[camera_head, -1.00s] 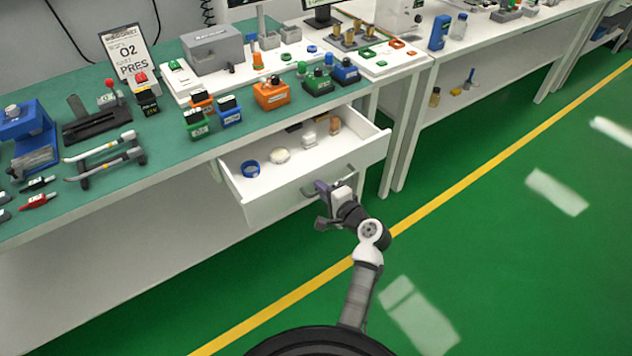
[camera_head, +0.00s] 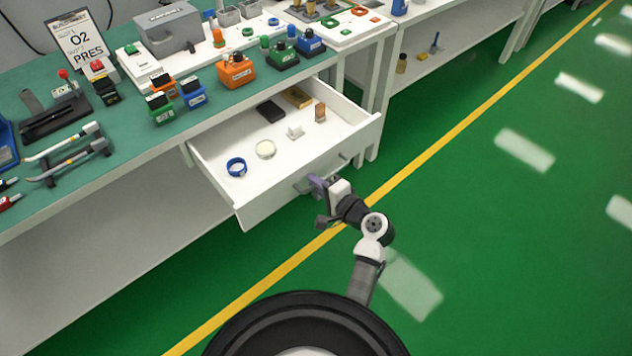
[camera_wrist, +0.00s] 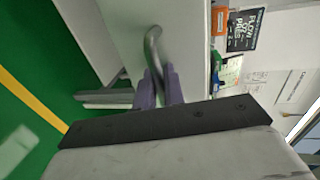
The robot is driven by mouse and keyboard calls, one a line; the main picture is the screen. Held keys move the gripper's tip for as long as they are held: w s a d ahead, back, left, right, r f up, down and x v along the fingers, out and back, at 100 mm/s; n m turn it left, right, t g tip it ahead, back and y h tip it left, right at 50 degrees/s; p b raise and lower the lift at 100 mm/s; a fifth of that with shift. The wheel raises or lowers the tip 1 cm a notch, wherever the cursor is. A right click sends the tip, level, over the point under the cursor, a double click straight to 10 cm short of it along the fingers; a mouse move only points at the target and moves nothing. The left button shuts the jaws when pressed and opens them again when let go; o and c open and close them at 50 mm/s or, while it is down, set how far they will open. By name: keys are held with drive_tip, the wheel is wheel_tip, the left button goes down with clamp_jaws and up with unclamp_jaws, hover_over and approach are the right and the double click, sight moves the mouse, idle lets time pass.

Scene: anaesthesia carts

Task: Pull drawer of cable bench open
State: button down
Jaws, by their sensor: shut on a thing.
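The white drawer (camera_head: 285,182) of the bench stands well out from under the green-topped bench (camera_head: 120,148) in the head view. Inside it lie a blue ring, a round pale disc, a small white piece, a dark block and tan blocks. My gripper (camera_head: 312,184) is at the drawer's front, shut on its grey bar handle. In the wrist view the two purple fingers of my gripper (camera_wrist: 158,88) close around the curved handle (camera_wrist: 152,48), in front of the drawer's white front panel (camera_wrist: 182,40).
Orange, green and blue boxes (camera_head: 236,70) stand along the bench's front edge above the drawer. A sign (camera_head: 80,45) stands at the left back. Green floor with a yellow line (camera_head: 420,165) is open to the right and in front.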

drive_tip(key=c, duration=1.9)
unclamp_jaws()
drive_tip(key=b+v, duration=0.3)
drive_tip(key=v, duration=1)
drive_tip(key=shift+s+d+r, duration=0.1)
drive_tip(key=shift+s+d, duration=0.1)
drive_tip(key=shift+s, duration=0.15)
